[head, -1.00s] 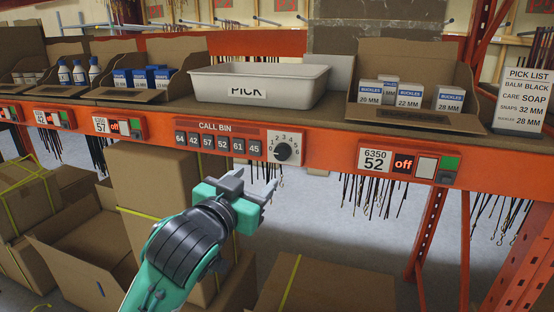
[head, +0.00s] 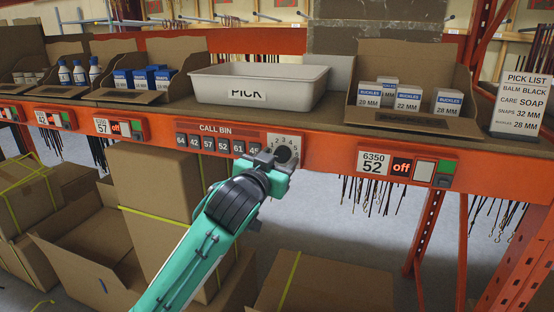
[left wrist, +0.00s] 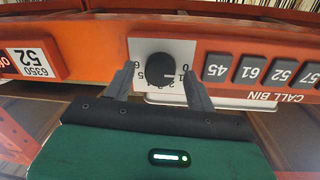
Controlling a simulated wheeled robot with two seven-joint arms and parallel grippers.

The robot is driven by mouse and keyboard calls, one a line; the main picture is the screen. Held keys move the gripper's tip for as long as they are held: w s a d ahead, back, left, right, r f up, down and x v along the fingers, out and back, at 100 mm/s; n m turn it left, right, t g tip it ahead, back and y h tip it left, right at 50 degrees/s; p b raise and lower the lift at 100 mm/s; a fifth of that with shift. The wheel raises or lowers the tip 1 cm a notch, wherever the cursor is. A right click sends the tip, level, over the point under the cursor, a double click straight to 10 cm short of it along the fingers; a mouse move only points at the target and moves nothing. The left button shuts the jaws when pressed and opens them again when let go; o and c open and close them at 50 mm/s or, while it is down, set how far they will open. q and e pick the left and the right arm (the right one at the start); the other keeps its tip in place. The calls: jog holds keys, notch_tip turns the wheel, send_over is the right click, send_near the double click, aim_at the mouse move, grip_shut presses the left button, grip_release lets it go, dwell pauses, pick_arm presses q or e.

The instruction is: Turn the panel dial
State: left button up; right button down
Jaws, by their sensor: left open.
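The panel dial is a black round knob (head: 284,154) on a white numbered plate on the orange rack beam. It also shows in the left wrist view as a dark knob (left wrist: 160,67) with digits around it, upside down. My left gripper (head: 279,157) is at the dial plate in the head view. In the left wrist view its open fingers (left wrist: 157,82) stand on either side of the knob, with gaps visible between fingers and knob. The fingers and palm hide part of the plate. My right gripper is in neither view.
Call bin buttons (head: 209,144) sit left of the dial. A 6350 52 display (head: 374,163) reading "off" is to its right. A white pick tote (head: 258,84) and boxes of buckles (head: 408,97) stand on the shelf above. Cardboard boxes (head: 155,185) lie below.

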pick_arm(q)
jog(key=c, duration=1)
